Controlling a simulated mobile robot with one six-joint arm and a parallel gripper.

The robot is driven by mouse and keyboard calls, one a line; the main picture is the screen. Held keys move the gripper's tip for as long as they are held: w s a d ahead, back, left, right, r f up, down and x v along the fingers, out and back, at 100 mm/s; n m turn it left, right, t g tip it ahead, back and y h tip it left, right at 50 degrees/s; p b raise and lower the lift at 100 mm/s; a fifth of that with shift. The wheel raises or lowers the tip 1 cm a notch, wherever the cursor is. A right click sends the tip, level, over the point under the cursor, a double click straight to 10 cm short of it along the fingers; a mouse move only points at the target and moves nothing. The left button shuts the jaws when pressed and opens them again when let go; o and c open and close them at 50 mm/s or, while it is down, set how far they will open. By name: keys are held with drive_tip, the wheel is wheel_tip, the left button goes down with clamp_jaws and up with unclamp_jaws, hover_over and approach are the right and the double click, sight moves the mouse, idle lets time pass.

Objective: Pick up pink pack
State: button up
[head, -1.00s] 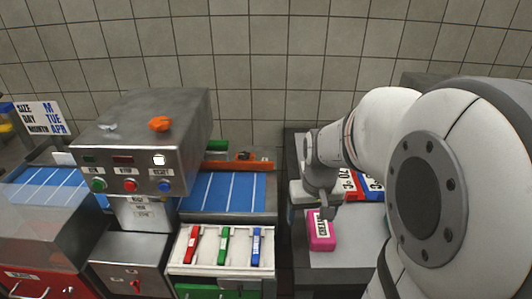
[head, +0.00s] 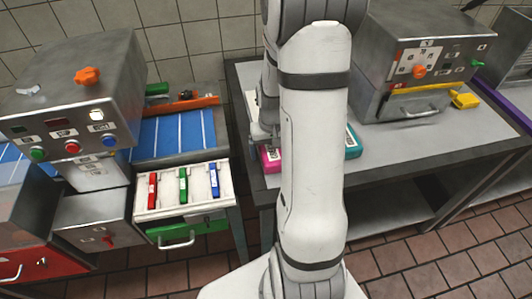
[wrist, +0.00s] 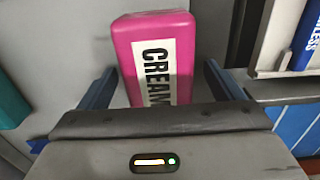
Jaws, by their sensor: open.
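The pink pack (head: 270,159) lies on the grey table, left of my arm in the head view, partly hidden by the arm. In the wrist view the pink pack (wrist: 184,38) shows a white label reading "CREAM", and its near end is hidden behind the gripper body. My gripper (wrist: 160,72) is open, with one finger on each side of the pack's near part. Narrow gaps show between fingers and pack. In the head view my gripper (head: 264,140) is beside the pack, its fingers mostly hidden.
A teal pack (head: 353,143) lies right of my arm. A metal machine (head: 420,60) with a yellow block (head: 465,100) stands at the right. A white tray (head: 200,206) holding red, green and blue sticks is at the left.

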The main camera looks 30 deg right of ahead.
drive_tip(key=shift+f, duration=0.3)
drive_tip(key=shift+c, duration=0.4)
drive_tip(key=c, duration=1)
